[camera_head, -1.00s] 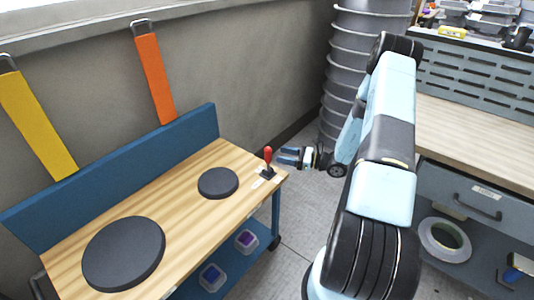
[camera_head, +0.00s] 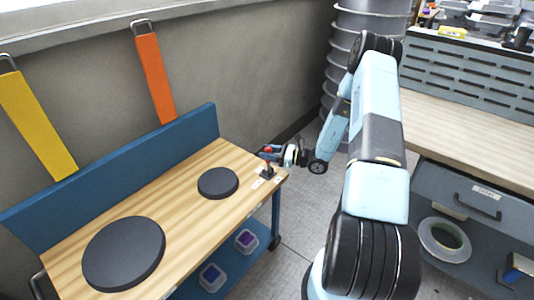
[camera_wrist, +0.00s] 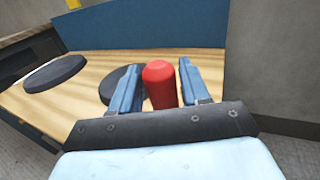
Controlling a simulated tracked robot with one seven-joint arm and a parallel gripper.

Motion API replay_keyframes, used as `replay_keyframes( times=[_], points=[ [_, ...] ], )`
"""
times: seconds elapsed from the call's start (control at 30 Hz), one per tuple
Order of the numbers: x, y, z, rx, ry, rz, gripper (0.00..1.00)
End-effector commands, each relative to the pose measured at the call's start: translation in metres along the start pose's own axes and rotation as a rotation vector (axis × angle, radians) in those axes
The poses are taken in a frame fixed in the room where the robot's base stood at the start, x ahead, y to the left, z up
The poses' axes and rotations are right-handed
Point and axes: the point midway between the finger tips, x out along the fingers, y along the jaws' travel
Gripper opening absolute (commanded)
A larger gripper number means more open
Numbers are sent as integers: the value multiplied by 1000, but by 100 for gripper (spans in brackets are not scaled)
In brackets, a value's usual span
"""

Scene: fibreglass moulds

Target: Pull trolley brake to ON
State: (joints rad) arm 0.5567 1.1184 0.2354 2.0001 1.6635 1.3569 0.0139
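The brake lever with its red knob (camera_head: 268,150) stands at the right end of the trolley's wooden top (camera_head: 215,220). Its dark base (camera_head: 267,173) sits beside small white labels, too small to read. My gripper (camera_head: 266,151) is at the knob, coming from the right. In the wrist view the red knob (camera_wrist: 160,84) stands between the two blue fingers of my gripper (camera_wrist: 158,82). The fingers are apart, with a gap visible on the right of the knob and a narrower one on the left. The lower part of the lever is hidden by the gripper.
Two black discs, a small one (camera_head: 218,183) and a large one (camera_head: 124,253), lie on the trolley top. A blue back panel (camera_head: 120,180) runs along the wall side. A workbench (camera_head: 470,140) stands at the right. Open floor (camera_head: 305,225) lies between.

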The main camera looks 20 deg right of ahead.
Motion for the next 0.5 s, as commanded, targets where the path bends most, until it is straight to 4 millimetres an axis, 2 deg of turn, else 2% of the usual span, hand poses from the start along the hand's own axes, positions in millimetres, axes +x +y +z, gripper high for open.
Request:
replay_keyframes(
  times=[0.07, 0.43, 0.5],
  points=[
    [0, 0, 0, 0, 0, 0, 38],
    [0, 0, 0, 0, 0, 1, 2],
    [0, 0, 0, 1, 0, 1, 0]
  ],
)
